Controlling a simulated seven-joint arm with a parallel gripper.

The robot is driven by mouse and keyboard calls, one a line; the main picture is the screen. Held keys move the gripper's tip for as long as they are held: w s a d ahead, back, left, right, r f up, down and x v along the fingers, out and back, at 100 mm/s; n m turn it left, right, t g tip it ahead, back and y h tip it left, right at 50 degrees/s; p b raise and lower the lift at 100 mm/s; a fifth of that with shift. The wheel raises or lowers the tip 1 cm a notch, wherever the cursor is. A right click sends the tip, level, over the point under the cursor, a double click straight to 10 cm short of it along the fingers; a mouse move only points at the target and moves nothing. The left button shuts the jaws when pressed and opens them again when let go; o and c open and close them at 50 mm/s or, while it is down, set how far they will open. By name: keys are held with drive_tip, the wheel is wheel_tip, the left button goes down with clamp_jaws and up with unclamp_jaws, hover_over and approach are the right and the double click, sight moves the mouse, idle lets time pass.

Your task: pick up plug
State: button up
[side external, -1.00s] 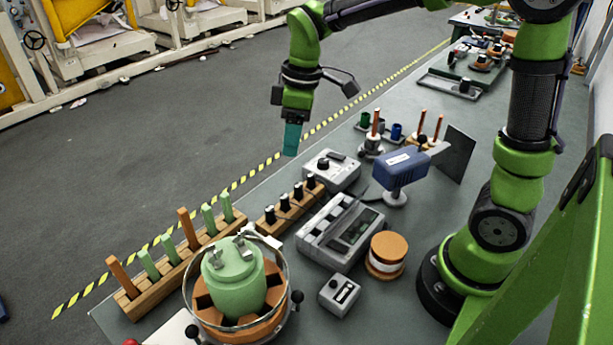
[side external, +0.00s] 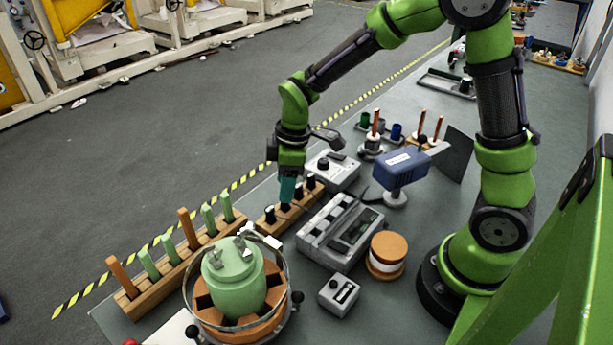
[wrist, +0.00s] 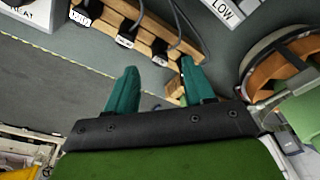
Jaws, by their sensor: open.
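Several black plugs with white labels stand in a small wooden rack. In the side external view, one plug (side external: 270,214) is at the near end, and others (side external: 310,181) stand at the far end. My gripper (side external: 287,198) points down right over the middle of the rack and hides part of a plug there. In the wrist view, the teal fingers of my gripper (wrist: 158,76) are apart. A plug (wrist: 160,52) shows beyond the gap between them, with another plug (wrist: 126,40) to its left. I cannot tell whether the fingers touch a plug.
A long wooden rack (side external: 130,304) with orange and green strips stands to the left. A grey meter box (side external: 313,238) is close to the right of the plugs. A grey knob box (side external: 338,171) stands behind. A green vessel (side external: 232,272) is in front.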

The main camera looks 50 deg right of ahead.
sight(285, 206)
wheel_tip(285, 206, down, 5)
drive_tip(key=shift+w+a+r, duration=0.15)
drive_tip(key=shift+r, duration=0.05)
drive_tip(key=shift+c, duration=0.2)
clamp_jaws()
